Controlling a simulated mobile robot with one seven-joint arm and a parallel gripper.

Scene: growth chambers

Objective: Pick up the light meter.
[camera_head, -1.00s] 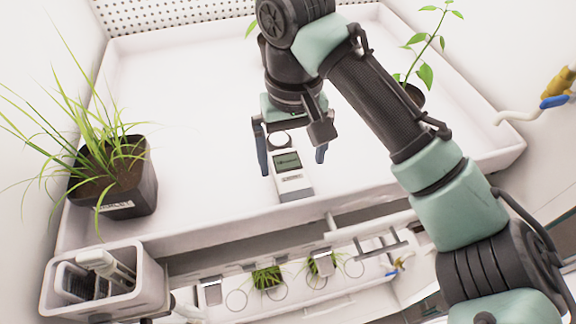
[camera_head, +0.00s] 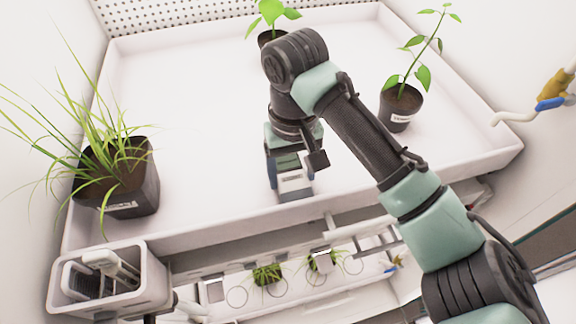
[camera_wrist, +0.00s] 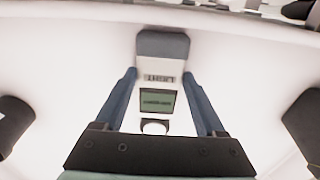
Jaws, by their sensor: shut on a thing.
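The light meter (camera_head: 295,183) is a white and grey handheld device with a dark green screen. It lies on the white tray (camera_head: 215,190) near its front edge, and my gripper partly hides its upper part in the head view. In the wrist view the light meter (camera_wrist: 157,75) lies between my two blue-grey fingers, its grey end pointing to the top of the picture. My gripper (camera_head: 290,178) is shut on the light meter from above, with one finger at each side. I cannot tell whether the meter is clear of the tray surface.
A grassy plant in a black pot (camera_head: 130,190) stands at the left. Two leafy plants stand behind, in a right pot (camera_head: 400,108) and a back pot (camera_head: 266,37). A white caddy (camera_head: 150,290) with tools hangs at the front left. The tray's middle is clear.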

